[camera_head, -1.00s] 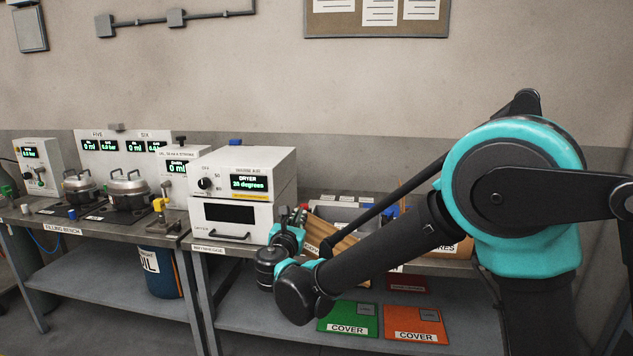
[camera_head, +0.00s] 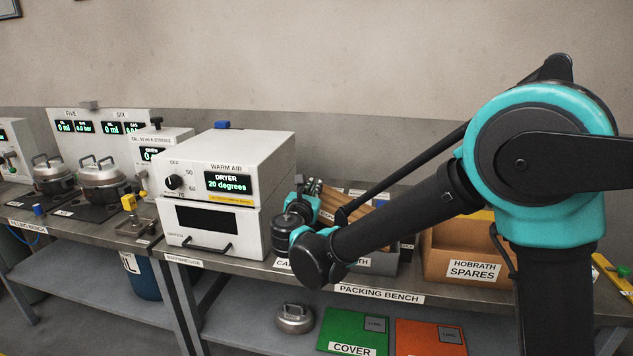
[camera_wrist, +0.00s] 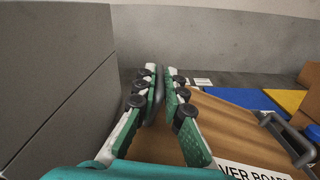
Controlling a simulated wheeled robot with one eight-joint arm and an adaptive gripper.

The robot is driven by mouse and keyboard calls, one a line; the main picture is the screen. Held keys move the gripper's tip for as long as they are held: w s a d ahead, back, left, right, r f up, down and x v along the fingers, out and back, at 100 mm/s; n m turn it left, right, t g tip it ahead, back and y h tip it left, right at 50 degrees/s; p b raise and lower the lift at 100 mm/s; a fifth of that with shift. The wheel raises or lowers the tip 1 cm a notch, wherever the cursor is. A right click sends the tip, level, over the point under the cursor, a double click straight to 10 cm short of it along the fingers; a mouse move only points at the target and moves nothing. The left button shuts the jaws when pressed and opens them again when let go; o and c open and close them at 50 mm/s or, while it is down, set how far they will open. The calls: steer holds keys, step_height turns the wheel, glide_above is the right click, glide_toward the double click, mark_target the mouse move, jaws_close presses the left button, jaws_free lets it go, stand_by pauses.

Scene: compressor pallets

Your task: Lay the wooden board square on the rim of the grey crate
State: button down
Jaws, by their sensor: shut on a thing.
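The wooden board (camera_head: 367,226) is brown and partly hidden behind my arm in the head view. In the wrist view the board (camera_wrist: 232,118) lies to the right of my fingers, with a white label partly cut off at the bottom. My gripper (camera_wrist: 165,75) is shut on the board, at what looks like a grey handle at its left edge; another grey handle shows at the right. In the head view my gripper (camera_head: 311,187) is beside the dryer. The grey crate (camera_head: 385,264) stands on the packing bench, mostly hidden by the board and arm; whether they touch cannot be told.
The white dryer (camera_head: 225,190) stands close to the left of my gripper. The cardboard spares box (camera_head: 465,267) is right of the crate on the packing bench (camera_head: 380,293). Green (camera_head: 350,333) and orange (camera_head: 430,338) covers lie on the lower shelf.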

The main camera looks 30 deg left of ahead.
mark_target(323, 203)
steer(key=shift+s+f, duration=0.15)
steer(key=shift+f, duration=2.5)
steer(key=shift+w+d+r, duration=0.2)
steer(key=shift+r, duration=0.3)
steer(key=shift+w+d+r, duration=0.15)
steer(key=shift+r, duration=0.3)
steer(key=shift+w+d+f, duration=0.25)
steer(key=shift+d, duration=0.2)
steer(key=shift+w+d+f, duration=0.15)
steer(key=shift+f, duration=0.3)
steer(key=shift+w+d+f, duration=0.15)
steer(key=shift+f, duration=0.25)
steer(key=shift+w+d+f, duration=0.3)
steer(key=shift+w+f, duration=0.1)
steer(key=shift+f, duration=0.2)
stand_by(0.8)
stand_by(0.4)
steer(key=c, duration=1)
jaws_free()
steer(key=shift+w+d, duration=0.1)
steer(key=shift+o, duration=0.2)
